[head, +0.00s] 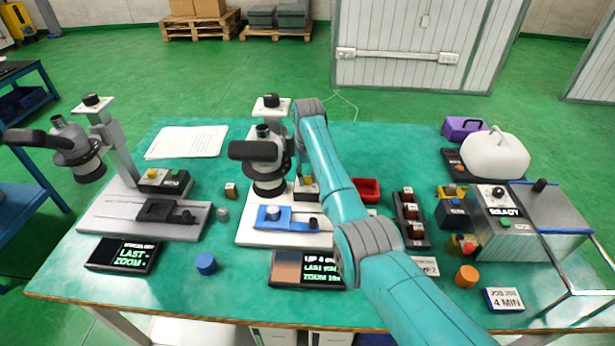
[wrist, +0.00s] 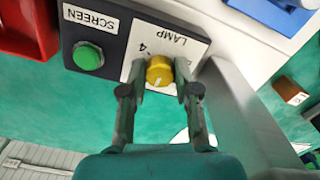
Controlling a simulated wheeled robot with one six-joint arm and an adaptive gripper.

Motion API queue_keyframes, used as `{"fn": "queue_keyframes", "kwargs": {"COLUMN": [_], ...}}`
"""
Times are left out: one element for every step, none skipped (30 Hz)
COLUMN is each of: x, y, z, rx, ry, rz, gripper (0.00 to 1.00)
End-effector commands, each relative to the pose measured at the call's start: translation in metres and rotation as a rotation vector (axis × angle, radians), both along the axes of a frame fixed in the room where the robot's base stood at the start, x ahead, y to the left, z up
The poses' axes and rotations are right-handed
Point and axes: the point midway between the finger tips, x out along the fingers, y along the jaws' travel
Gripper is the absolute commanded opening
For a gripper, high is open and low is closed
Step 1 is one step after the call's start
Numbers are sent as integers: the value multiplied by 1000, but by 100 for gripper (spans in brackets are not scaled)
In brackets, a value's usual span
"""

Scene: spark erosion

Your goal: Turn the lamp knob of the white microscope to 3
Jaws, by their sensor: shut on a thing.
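The white microscope (head: 262,165) stands in the middle of the bench. Its control box carries a lamp knob, seen close in the wrist view as a yellow knob (wrist: 159,71) on a white plate marked LAMP. A 4 shows on the plate beside the knob; other marks are hidden by my fingers. My gripper (wrist: 160,88) is shut on the knob, one finger on each side. The screen (head: 306,270) in front of the microscope seems to show a lamp reading of 4.
A green SCREEN button (wrist: 88,56) sits beside the knob. A red tray (head: 366,190) is right of the box. A grey microscope (head: 145,215) stands left with its own box and screen. A blue slide holder (head: 287,218) lies on the white base.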

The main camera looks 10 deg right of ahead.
Motion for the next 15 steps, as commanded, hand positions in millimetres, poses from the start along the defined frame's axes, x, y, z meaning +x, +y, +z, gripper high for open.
{"fn": "queue_keyframes", "kwargs": {"x": [1, 1, 1, 1, 1, 1, 1, 1, 1, 1, 1, 1, 1, 1, 1], "y": [0, 0, 0, 0, 0, 0, 0, 0, 0, 0, 1, 1, 1, 1, 1], "z": [1, 1, 1, 1, 1, 1, 1, 1, 1, 1, 1, 1, 1, 1, 1], "rx": [0, 0, 0, 0, 0, 0, 0, 0, 0, 0, 0, 0, 0, 0, 0], "ry": [-2, -2, -2, -2, -2, -2, -2, -2, -2, -2, -2, -2, -2, -2, -2], "rz": [-44, -72, -111, -139, -167, -205, -233, -260, -296, -323, -348, -382, -406, -430, -459], "gripper": [0, 0, 0, 0, 0, 0, 0, 0, 0, 0, 0, 0, 0, 0, 0]}}
